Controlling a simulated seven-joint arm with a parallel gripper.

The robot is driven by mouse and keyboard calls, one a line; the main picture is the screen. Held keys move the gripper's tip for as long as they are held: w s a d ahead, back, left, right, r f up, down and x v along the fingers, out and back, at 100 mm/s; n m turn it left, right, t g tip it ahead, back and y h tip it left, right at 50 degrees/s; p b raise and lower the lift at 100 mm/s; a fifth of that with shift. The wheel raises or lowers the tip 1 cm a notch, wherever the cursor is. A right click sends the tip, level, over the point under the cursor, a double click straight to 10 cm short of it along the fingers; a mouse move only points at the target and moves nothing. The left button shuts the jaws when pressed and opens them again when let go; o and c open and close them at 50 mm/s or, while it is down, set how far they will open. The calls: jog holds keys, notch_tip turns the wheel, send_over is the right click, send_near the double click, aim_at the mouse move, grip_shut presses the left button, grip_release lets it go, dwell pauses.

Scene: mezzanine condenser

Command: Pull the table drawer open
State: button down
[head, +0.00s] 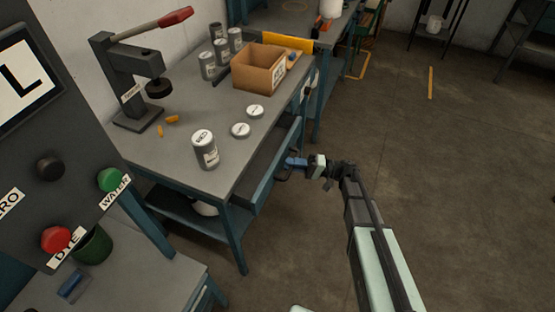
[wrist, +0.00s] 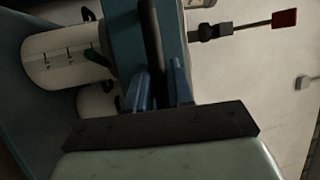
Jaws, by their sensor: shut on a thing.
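The table drawer (head: 267,185) is under the right side of the grey-topped table (head: 185,120). It stands out from the table edge, with a dark gap showing behind its blue front. My gripper (head: 290,163) is at the drawer front, reaching in from the right. In the wrist view its blue fingers (wrist: 162,90) are shut on the dark bar handle (wrist: 152,40), which runs between them in front of the blue drawer front (wrist: 125,38). The handle is mostly hidden by my gripper in the head view.
On the table are a press (head: 125,80) with a red-tipped lever, a cardboard box (head: 257,68), a near can (head: 204,149), more cans and lids. A control panel (head: 50,130) stands at the left. The floor (head: 455,170) to the right is clear.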

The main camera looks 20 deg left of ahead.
jog(key=d, duration=1.3)
jog(key=c, duration=1.1)
grip_release()
jog(key=shift+a, duration=0.1)
